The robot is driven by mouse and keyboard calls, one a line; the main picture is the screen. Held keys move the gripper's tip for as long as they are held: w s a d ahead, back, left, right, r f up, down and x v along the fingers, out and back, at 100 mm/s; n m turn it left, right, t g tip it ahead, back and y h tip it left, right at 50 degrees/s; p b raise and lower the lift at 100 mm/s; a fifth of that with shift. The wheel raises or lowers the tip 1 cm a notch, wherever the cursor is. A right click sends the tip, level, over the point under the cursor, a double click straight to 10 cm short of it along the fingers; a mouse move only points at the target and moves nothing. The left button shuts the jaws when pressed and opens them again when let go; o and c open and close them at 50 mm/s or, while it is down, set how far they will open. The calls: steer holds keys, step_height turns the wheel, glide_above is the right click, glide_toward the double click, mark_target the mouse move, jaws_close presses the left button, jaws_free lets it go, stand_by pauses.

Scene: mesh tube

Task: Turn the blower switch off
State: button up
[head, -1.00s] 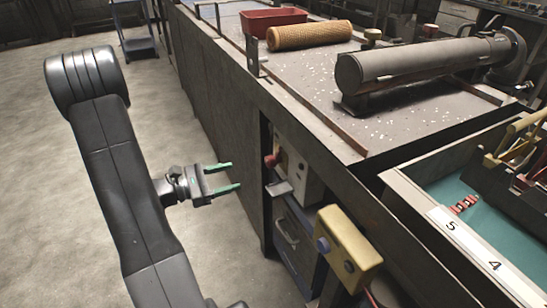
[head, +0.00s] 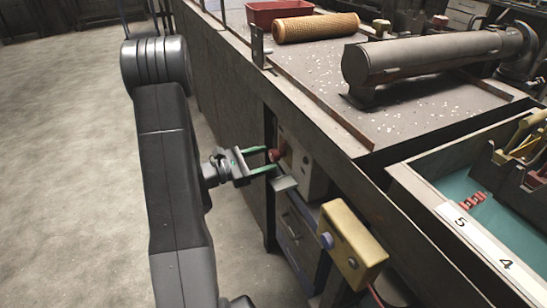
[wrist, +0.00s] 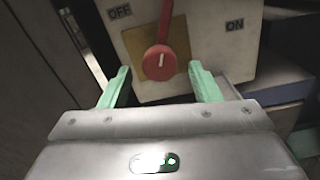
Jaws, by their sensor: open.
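The blower switch is a red round knob with a lever (wrist: 161,60) on a pale box (wrist: 205,45). The box is marked OFF at upper left and ON at right. The lever points up, leaning slightly right; its top is cut off by the frame. In the head view the red switch (head: 279,150) shows small on the pale box (head: 300,165) under the bench edge. My gripper (head: 269,158) is open, its green fingertips close to the switch. In the wrist view my gripper (wrist: 160,70) has one finger on each side of the knob, apart from it.
A grey plate (head: 284,184) juts out just below the switch. A yellow box with buttons (head: 350,245) hangs to the right. The bench top (head: 420,105) bears a big grey tube (head: 430,58), an orange mesh tube (head: 315,27) and a red bin (head: 270,12). Open floor lies left.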

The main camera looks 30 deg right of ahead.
mark_target(270, 157)
steer(key=shift+s+d, duration=0.2)
steer(key=shift+d, duration=1.6)
